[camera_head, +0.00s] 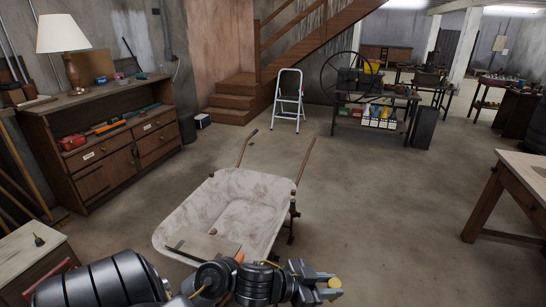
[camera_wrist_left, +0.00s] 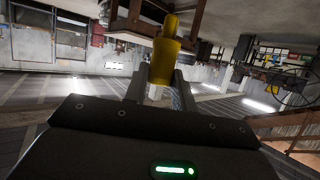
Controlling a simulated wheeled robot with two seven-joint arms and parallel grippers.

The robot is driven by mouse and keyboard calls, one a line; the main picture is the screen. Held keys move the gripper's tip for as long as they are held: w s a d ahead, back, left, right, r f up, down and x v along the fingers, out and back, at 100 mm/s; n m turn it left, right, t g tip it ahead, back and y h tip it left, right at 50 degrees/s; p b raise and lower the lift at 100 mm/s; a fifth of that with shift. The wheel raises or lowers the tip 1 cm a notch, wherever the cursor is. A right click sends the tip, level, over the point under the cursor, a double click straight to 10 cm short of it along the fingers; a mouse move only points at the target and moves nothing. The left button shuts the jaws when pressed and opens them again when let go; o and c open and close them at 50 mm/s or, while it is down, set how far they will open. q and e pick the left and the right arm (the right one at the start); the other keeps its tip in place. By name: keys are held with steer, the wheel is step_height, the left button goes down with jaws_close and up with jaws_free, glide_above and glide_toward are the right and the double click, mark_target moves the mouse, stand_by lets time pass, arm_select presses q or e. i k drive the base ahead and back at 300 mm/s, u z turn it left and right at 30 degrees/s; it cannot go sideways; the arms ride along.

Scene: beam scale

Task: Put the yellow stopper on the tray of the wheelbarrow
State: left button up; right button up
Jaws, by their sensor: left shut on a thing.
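The yellow stopper (camera_wrist_left: 166,52) is between the fingers of my left gripper (camera_wrist_left: 160,88), which is shut on it. In the head view the stopper (camera_head: 334,284) shows as a small yellow piece at the tip of my left gripper (camera_head: 322,287). The wheelbarrow's whitish, stained tray (camera_head: 225,200) is in the lower middle of the head view. My left gripper is to the right of the tray's near end, outside its rim in the picture. My right gripper is not in view.
A flat board (camera_head: 203,246) lies across the tray's near end. A cabinet (camera_head: 35,260) stands at the lower left and a wooden table (camera_head: 510,190) at the right. A stepladder (camera_head: 289,97) and a shelf bench (camera_head: 375,112) stand further back. The floor between is clear.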

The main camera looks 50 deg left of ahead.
mark_target(250, 217)
steer(key=u, duration=0.35)
steer(key=i, duration=2)
steer(key=u, duration=1.05)
steer(key=i, duration=1.75)
steer(key=u, duration=1.1)
steer(key=i, duration=0.2)
steer(key=u, duration=0.15)
